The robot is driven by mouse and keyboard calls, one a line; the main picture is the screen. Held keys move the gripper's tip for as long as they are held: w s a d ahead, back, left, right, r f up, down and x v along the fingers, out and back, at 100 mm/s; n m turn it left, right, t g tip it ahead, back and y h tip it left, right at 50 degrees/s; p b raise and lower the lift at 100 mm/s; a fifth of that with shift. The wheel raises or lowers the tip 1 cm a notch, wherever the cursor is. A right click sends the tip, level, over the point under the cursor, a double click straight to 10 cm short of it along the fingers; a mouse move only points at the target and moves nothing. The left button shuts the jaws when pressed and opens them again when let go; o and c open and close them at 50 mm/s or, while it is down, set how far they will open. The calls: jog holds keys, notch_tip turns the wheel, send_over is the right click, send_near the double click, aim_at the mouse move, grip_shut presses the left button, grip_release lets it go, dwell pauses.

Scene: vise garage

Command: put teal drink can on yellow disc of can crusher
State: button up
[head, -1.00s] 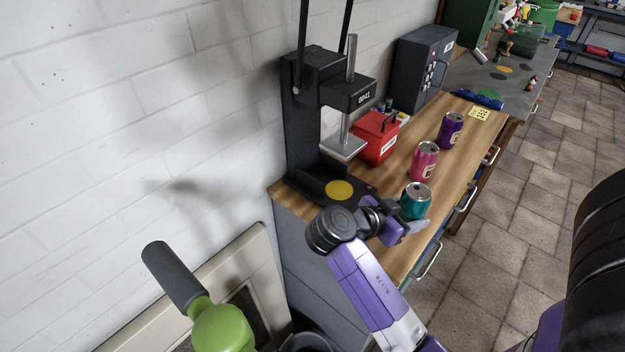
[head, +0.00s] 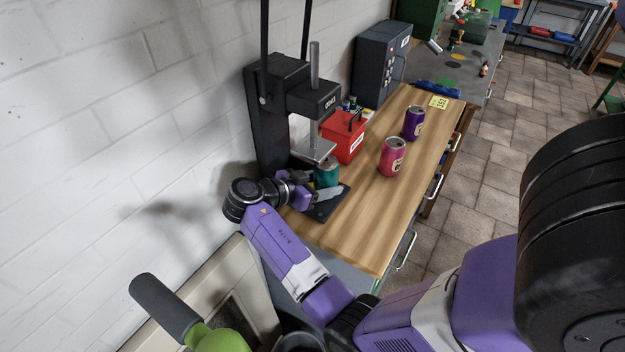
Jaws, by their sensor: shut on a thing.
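The teal drink can (head: 326,176) is upright in my gripper (head: 322,188), which is shut on it. The can is over or on the dark base plate (head: 326,208) of the black can crusher (head: 266,115), just in front of and below its grey press plate (head: 313,150). My gripper reaches in from the front left and covers the can's lower part. The yellow disc is hidden behind my gripper and the can. I cannot tell whether the can touches the base or how it lines up with the disc.
A pink can (head: 392,157) and a purple can (head: 414,122) stand on the wooden bench top (head: 350,235). The front right of the bench is clear. A white brick wall (head: 150,90) closes the left side.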

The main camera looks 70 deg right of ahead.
jog(key=w, duration=0.2)
jog(key=w+d+p, duration=0.1)
jog(key=shift+w+f, duration=0.3)
jog(key=shift+f, duration=0.45)
jog(key=shift+f, duration=0.1)
jog(key=o, duration=1.4)
jog(key=shift+o, duration=0.2)
jog(key=shift+r, duration=0.2)
jog(key=b+v, duration=0.3)
jog(key=v, duration=0.9)
jog(key=shift+b, duration=0.3)
